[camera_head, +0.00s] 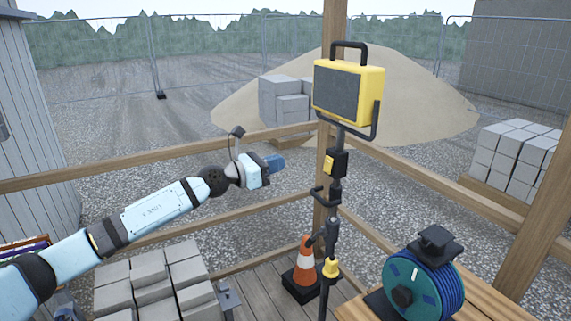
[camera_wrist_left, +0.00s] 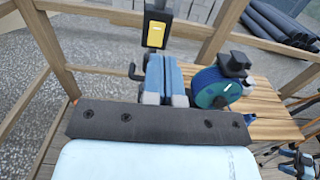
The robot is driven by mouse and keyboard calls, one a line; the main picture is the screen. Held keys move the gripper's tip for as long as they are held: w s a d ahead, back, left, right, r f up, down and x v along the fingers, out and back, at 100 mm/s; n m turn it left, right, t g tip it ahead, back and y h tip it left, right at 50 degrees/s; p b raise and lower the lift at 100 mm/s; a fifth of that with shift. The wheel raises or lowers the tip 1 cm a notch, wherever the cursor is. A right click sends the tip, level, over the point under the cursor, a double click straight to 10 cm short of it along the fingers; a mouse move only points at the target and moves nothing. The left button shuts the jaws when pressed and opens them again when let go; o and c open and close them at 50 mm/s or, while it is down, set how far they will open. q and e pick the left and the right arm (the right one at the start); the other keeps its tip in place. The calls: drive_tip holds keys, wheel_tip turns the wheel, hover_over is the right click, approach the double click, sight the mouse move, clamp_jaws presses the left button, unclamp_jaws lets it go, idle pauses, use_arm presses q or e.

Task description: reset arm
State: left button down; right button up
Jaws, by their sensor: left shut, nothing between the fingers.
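My left arm reaches in from the left in the head view. Its gripper (camera_head: 276,163) is held in the air above the wooden rail, left of the yellow work lamp (camera_head: 348,93). In the left wrist view the blue fingers of the left gripper (camera_wrist_left: 166,80) are together, with nothing between them.
The lamp's dark stand (camera_head: 332,215) and a traffic cone (camera_head: 304,262) are right of the arm. A blue cable reel (camera_head: 425,285) stands on a wooden bench (camera_head: 483,291). Grey blocks (camera_head: 150,281) lie below the arm. Wooden rails (camera_head: 262,207) cross behind.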

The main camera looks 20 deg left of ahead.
use_arm(q)
drive_tip(key=shift+w+f, duration=0.1)
drive_tip(key=shift+w, duration=0.05)
drive_tip(key=s+d+f+n+t+y+p, duration=0.1)
drive_tip(key=s+d+f+n+y+p, duration=0.1)
drive_tip(key=s+d+f+n, duration=0.65)
drive_tip(key=s+d+f+n+t+y+p, duration=0.1)
drive_tip(key=s+f+n, duration=0.5)
drive_tip(key=f+n, duration=0.6)
drive_tip(key=s+f+n+g+y+p, duration=0.1)
drive_tip(key=s+f+n, duration=0.3)
drive_tip(key=s+n, duration=0.2)
drive_tip(key=s+d+f+n+g+y, duration=0.1)
drive_tip(key=s+f+n, duration=0.4)
drive_tip(key=s, duration=0.6)
drive_tip(key=s+f+n+g+y+p, duration=0.1)
drive_tip(key=s+f+n+g+y, duration=0.2)
drive_tip(key=s+f+n, duration=0.2)
drive_tip(key=s+n, duration=0.3)
drive_tip(key=n, duration=0.1)
drive_tip(key=shift+s+d+f+p, duration=0.25)
drive_tip(key=shift+p, duration=0.1)
